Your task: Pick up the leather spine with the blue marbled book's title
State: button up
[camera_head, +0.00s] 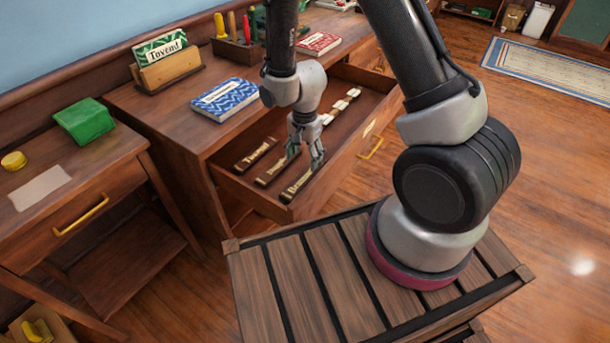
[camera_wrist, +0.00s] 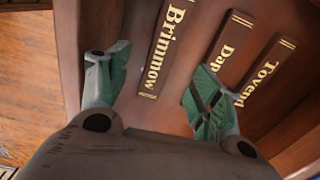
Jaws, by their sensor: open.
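The blue marbled book (camera_head: 225,99) lies on the desk left of the open drawer; its title label is too small to read. Dark leather spines lie flat in the drawer. In the wrist view they read Brimmow (camera_wrist: 167,48), one starting "Dap" (camera_wrist: 232,48), and Tovend (camera_wrist: 263,75). The head view shows the Brimmow spine (camera_head: 297,188) nearest, then the "Dap" spine (camera_head: 275,169) and the Tovend spine (camera_head: 256,154). My gripper (camera_head: 306,160) is open and empty, pointing down in the drawer. In the wrist view its fingers (camera_wrist: 158,72) appear on either side of Brimmow's lower end.
The drawer (camera_head: 340,160) has raised walls around my gripper. Further pale-labelled pieces (camera_head: 346,100) lie deeper along it. A green Tovend book (camera_head: 161,47) stands in a wooden holder, and a red book (camera_head: 318,44) lies on the desk. A side table (camera_head: 110,165) stands left.

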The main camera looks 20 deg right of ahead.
aim_at(304, 177)
jog(key=shift+s+f, duration=0.1)
jog(key=shift+f, duration=0.8)
jog(key=f, duration=0.7)
jog(key=shift+w+f, duration=0.1)
jog(key=shift+w, duration=0.3)
jog(key=c, duration=1)
